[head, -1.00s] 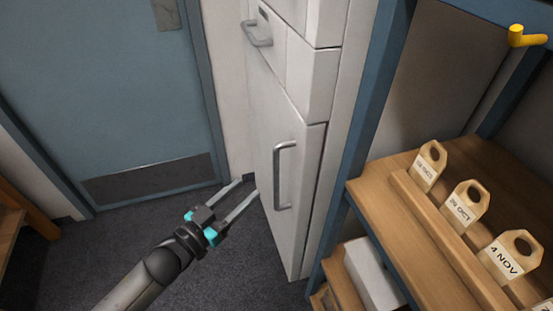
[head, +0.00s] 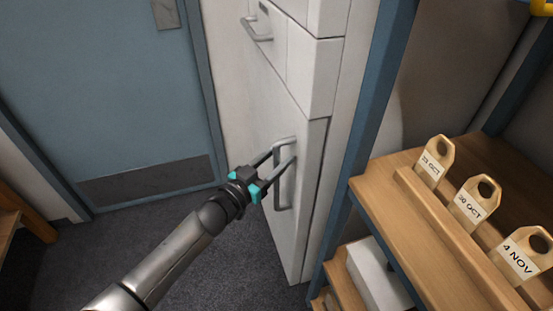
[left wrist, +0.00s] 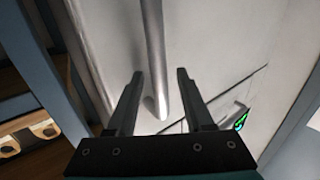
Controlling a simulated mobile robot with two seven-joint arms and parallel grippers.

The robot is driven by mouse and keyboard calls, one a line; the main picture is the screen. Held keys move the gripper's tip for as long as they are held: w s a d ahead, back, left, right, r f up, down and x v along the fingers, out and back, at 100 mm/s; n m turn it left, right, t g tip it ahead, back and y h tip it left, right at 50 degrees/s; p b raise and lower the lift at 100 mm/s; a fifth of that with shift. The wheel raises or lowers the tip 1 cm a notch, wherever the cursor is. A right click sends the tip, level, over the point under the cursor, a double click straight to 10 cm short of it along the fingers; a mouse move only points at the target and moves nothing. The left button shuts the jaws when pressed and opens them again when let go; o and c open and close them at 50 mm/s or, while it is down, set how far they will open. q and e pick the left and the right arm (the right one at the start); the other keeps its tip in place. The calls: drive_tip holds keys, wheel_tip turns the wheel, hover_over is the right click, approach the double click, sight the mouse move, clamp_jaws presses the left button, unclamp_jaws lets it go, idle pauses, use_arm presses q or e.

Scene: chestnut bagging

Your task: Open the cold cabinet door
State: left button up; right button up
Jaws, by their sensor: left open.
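The white cabinet's tall lower door (head: 262,115) is shut. Its grey vertical bar handle (head: 279,190) is near the door's right edge. My left gripper (head: 284,153) is open at the upper part of this handle. In the left wrist view the handle bar (left wrist: 154,50) runs between the two open fingers (left wrist: 160,82), with gaps showing on both sides. Whether a finger touches the bar I cannot tell. My right gripper is in neither view.
A smaller panel with its own handle (head: 257,30) is above the lower door. A blue-framed wooden shelf (head: 400,225) with dated wooden tags (head: 475,203) stands close at the right. A blue room door (head: 110,100) is at the left. Dark floor (head: 215,265) in front is clear.

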use_arm(q)
drive_tip(key=shift+c, duration=0.2)
clamp_jaws()
idle(1.1)
